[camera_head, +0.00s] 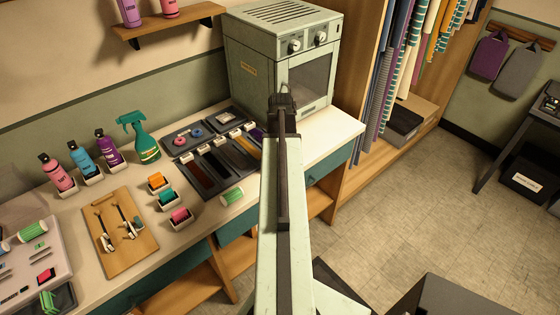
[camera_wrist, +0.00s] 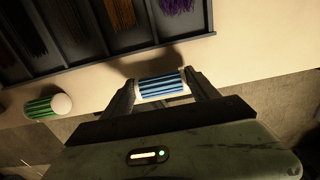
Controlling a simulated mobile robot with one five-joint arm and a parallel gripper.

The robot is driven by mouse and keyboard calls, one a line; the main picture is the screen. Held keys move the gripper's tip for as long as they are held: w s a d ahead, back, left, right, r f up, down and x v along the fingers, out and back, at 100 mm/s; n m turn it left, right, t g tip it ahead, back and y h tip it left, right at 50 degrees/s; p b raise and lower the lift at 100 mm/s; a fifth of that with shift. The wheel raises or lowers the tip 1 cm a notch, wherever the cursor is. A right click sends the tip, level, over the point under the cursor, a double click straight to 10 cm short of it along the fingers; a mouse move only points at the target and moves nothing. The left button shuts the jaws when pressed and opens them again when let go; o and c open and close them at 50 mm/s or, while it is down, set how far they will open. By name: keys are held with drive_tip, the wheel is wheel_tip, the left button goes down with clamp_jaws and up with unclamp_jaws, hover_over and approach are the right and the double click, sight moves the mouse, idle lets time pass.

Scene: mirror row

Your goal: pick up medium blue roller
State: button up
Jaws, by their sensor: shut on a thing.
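The blue roller (camera_wrist: 162,86), ribbed with pale ends, shows in the wrist view between the two fingers of my gripper (camera_wrist: 162,92). My gripper is shut on it, one finger at each end, and the roller lies crosswise. It appears held above or near the counter's front edge, with a dark shadow behind it on the counter. In the head view my own arm covers this spot, so the roller and fingers are hidden there.
A green roller (camera_wrist: 46,107) lies left of my gripper, also in the head view (camera_head: 232,196). A dark compartment tray (camera_wrist: 77,67) is behind. A pale oven (camera_head: 284,60) stands at the counter's back right. Small colored blocks (camera_head: 160,184) in holders and a wooden board (camera_head: 121,233) sit left.

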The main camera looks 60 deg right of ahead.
wheel_tip(320, 180, up, 9)
drive_tip(key=p, duration=0.8)
drive_tip(key=shift+f+b, duration=0.95)
drive_tip(key=shift+b, duration=0.05)
drive_tip(key=shift+r, duration=0.15)
drive_tip(key=shift+w, duration=0.1)
